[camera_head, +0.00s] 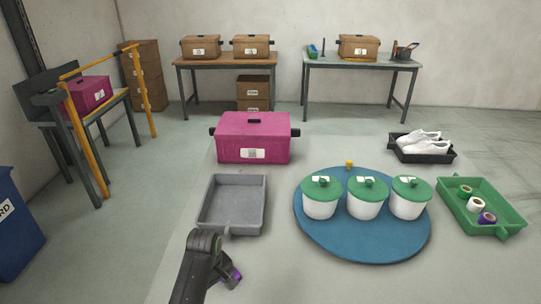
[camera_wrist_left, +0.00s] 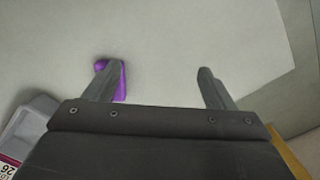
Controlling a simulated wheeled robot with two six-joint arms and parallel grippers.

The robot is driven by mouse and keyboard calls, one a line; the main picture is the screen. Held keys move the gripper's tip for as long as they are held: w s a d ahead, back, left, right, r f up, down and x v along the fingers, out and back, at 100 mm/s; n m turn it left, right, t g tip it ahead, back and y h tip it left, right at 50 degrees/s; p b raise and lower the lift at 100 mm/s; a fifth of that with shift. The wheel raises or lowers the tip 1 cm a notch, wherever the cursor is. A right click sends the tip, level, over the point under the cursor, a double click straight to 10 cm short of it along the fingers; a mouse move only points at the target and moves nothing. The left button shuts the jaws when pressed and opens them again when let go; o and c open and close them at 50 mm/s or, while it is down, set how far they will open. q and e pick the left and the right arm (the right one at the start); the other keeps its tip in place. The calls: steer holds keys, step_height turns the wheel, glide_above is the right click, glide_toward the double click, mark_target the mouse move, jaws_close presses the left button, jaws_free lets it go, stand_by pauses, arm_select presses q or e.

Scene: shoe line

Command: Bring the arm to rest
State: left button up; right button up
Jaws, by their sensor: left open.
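My left arm (camera_head: 203,255) comes in at the bottom of the head view, below the grey tray; its fingers are not clear there. In the left wrist view my left gripper (camera_wrist_left: 154,68) is open, with nothing between its two fingers. A small purple thing (camera_wrist_left: 122,82) shows beside and partly behind the left finger. A purple thing (camera_head: 232,277) also shows against my arm in the head view, partly hidden. I cannot tell whether it touches the gripper. My right gripper is not in view.
On the pale table stand a grey empty tray (camera_head: 203,214), a magenta box (camera_head: 232,138), and a blue round mat (camera_head: 365,240) with three green-lidded white tubs (camera_head: 367,206). At right are a black tray (camera_head: 425,156) with white shoes and a green tray (camera_head: 508,212) with spools.

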arm_select(q)
steer(key=s+a+f+m+t, duration=0.1)
steer(key=s+a+m, duration=0.1)
steer(key=s+a, duration=0.45)
steer(key=s+a+f+m+t, duration=0.1)
steer(key=s+a, duration=0.3)
steer(key=s, duration=0.5)
steer(key=s+a+r+m+t+y, duration=0.1)
steer(key=s+a+r+m, duration=0.15)
steer(key=s, duration=0.45)
steer(key=s+a+r+m+t+y, duration=0.1)
steer(key=s+a+r+m, duration=0.2)
steer(key=s, duration=0.4)
step_height(320, 180, down, 23)
steer(key=g, duration=0.2)
steer(key=s+f+h, duration=0.1)
steer(key=s+f, duration=1.3)
steer(key=f, duration=0.2)
steer(key=shift+s+d+g, duration=0.25)
steer(key=shift+s+g, duration=0.1)
steer(key=shift+g, duration=0.05)
steer(key=shift+f+n, duration=0.1)
steer(key=shift+n, duration=0.15)
